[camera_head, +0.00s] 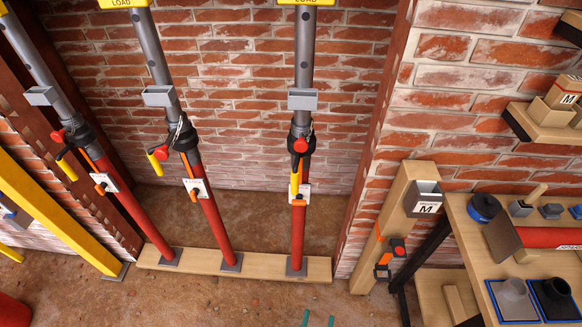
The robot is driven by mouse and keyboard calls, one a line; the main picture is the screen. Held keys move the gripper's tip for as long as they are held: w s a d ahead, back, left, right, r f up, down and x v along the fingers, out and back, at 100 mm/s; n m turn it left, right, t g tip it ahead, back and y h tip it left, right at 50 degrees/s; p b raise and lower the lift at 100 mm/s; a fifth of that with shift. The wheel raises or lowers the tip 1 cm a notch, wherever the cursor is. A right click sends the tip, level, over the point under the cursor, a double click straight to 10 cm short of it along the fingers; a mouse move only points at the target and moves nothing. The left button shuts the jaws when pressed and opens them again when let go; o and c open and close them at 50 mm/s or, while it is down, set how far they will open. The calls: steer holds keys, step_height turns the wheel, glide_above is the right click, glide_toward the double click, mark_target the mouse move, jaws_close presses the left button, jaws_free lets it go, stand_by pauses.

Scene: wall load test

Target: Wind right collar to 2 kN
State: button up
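Three props with red lower tubes and grey upper tubes stand on a timber sole board (200,264) before the brick wall. The right prop (298,235) is upright; the left and middle props (215,235) look tilted in this view. The right collar (301,138) is a black ring with a red knob (300,146). A yellow-gripped handle (294,184) hangs below it, in front of a white plate (306,190). The yellow LOAD sign (306,2) above is cut off, so no reading shows.
A yellow brace (55,212) slants at the left. A timber post (398,225) with a grey box marked M and an orange-black tool (390,258) stands right of the props. A bench (465,235) with trays and parts fills the right. The front floor (235,298) looks clear.

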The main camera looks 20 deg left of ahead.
steer(key=w+a+r+n+y, duration=0.1)
steer(key=w+a+r, duration=0.15)
steer(key=w, duration=0.55)
steer(key=w+a+r+y, duration=0.1)
steer(key=w+a, duration=0.3)
steer(key=w, duration=0.3)
steer(key=n+t+y, duration=0.1)
steer(key=n+y, duration=0.1)
glide_toward(295, 181)
steer(key=x, duration=0.4)
steer(key=shift+w, duration=0.15)
steer(key=x, duration=1)
steer(key=shift+w+a, duration=0.25)
steer(key=shift+w, duration=0.1)
steer(key=shift+r, duration=0.15)
jaws_close()
